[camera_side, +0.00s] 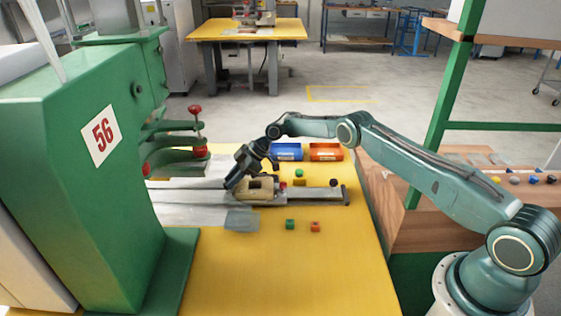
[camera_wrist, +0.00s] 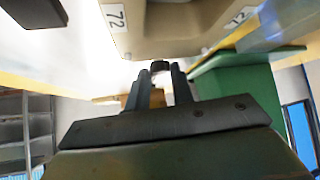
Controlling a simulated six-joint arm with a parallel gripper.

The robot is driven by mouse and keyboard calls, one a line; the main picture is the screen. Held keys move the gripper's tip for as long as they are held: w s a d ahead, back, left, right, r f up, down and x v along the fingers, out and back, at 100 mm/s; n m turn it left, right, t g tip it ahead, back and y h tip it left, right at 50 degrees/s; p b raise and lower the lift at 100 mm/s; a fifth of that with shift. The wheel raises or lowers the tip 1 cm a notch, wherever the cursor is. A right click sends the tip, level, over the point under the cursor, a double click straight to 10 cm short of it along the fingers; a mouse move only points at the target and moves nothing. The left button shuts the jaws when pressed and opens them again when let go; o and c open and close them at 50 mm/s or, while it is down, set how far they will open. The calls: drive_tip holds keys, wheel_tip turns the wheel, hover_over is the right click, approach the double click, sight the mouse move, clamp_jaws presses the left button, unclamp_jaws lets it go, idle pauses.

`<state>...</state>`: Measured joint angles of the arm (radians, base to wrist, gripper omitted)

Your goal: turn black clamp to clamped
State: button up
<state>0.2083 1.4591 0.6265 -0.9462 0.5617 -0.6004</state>
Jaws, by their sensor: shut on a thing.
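A beige fixture block (camera_side: 262,190) sits on the grey rail on the yellow table; in the wrist view its pale body (camera_wrist: 175,30) fills the top and bears number labels. My gripper (camera_side: 229,184) is at the left side of this block, tilted down to the left. In the wrist view my gripper (camera_wrist: 161,76) has its fingers close together, with a small black piece (camera_wrist: 160,66) between the tips. This looks like the handle of the black clamp. The rest of the clamp, and whether it is clamped, cannot be made out.
A green press (camera_side: 70,150) marked 56 stands at left. A blue bin (camera_side: 287,152) and an orange bin (camera_side: 326,152) stand behind the rail.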

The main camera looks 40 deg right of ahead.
drive_tip(key=o, duration=0.7)
drive_tip(key=v, duration=1.3)
drive_tip(key=shift+d+r, duration=0.25)
drive_tip(key=shift+r, duration=0.05)
drive_tip(key=shift+o, duration=1.4)
drive_tip(key=shift+a, duration=0.1)
